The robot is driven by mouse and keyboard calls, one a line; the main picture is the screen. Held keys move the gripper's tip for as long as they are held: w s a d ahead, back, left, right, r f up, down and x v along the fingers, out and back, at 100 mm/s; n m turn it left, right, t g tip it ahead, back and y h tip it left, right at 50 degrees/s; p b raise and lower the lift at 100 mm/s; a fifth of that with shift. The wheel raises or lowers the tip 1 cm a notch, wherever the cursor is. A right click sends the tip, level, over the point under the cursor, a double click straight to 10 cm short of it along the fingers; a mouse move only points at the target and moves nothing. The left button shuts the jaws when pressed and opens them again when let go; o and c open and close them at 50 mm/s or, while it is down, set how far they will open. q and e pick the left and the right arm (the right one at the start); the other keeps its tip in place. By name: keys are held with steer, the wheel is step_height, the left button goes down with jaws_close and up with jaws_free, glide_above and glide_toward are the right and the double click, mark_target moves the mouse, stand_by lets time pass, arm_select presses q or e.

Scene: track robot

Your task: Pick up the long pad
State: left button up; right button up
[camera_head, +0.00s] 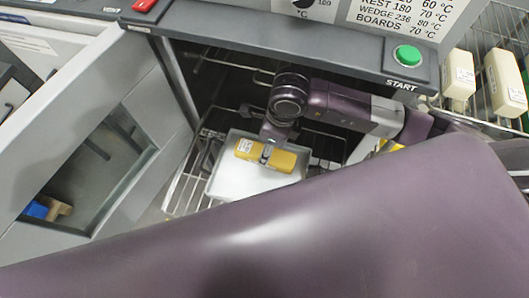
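A yellow block-shaped pad (279,161) with a white label lies over a pale tray (232,182) inside the open chamber. I cannot tell whether it rests on the tray or is just above it. My large purple arm link fills the foreground and hides the chamber's lower front. Pale labelled blocks (459,74) stand at the upper right.
An open grey door with a window (95,165) stands on the left. The panel with the green START button (407,54) overhangs the chamber. A wire rack (489,38) holds the pale blocks. Free room inside the chamber is tight.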

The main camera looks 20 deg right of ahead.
steer(key=f+b, duration=0.2)
steer(key=f, duration=0.1)
steer(key=w+f+b, duration=0.1)
steer(key=f, duration=0.1)
steer(key=shift+a+f, duration=0.1)
steer(key=shift+a, duration=0.2)
arm_select(q)
steer(key=w+f, duration=0.2)
steer(key=f, duration=0.1)
steer(key=shift+w+d, duration=0.1)
steer(key=shift+w, duration=0.05)
arm_select(e)
steer(key=shift+c, duration=0.5)
steer(key=c, duration=0.8)
arm_select(q)
steer(key=shift+s, duration=0.45)
arm_select(e)
steer(key=shift+c, duration=0.2)
steer(key=shift+r, duration=0.2)
